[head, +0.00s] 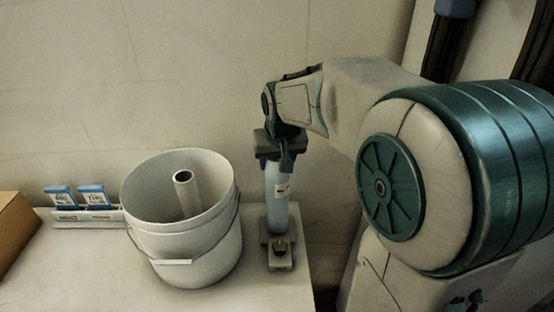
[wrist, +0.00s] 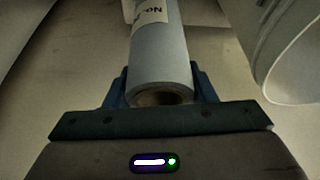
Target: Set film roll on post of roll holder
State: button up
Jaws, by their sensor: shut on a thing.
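My gripper (head: 274,155) is shut on the film roll (head: 278,207), a pale blue-grey cylinder with a white label, held upright by its upper end. In the wrist view the roll (wrist: 160,55) lies between the blue fingers, its hollow near end facing the camera. The roll holder (head: 280,263), a small beige base with a dark knob-like part at its front, stands near the table's right end. The roll's lower end is at the holder's back part. The post is not visible, and I cannot tell whether the roll is around it.
A white bucket (head: 192,245) with a grey tube (head: 186,192) inside stands close left of the holder; its rim also shows in the wrist view (wrist: 284,100). Blue-and-white packs (head: 90,197) sit in a rack by the wall. A brown box (head: 14,228) is at far left.

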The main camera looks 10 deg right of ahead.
jog(key=shift+f, duration=0.35)
dwell(0.5)
jog(key=o, duration=1.3)
jog(key=shift+c, duration=0.2)
jog(key=shift+r, duration=0.1)
jog(key=v, duration=1.3)
jog(key=s+f+g+p, duration=0.1)
jog(key=s+f, duration=1.3)
jog(key=s, duration=0.2)
jog(key=shift+d+n+g+p, duration=0.15)
jog(key=shift+n+g+p, duration=0.15)
jog(key=shift+g+p, duration=0.1)
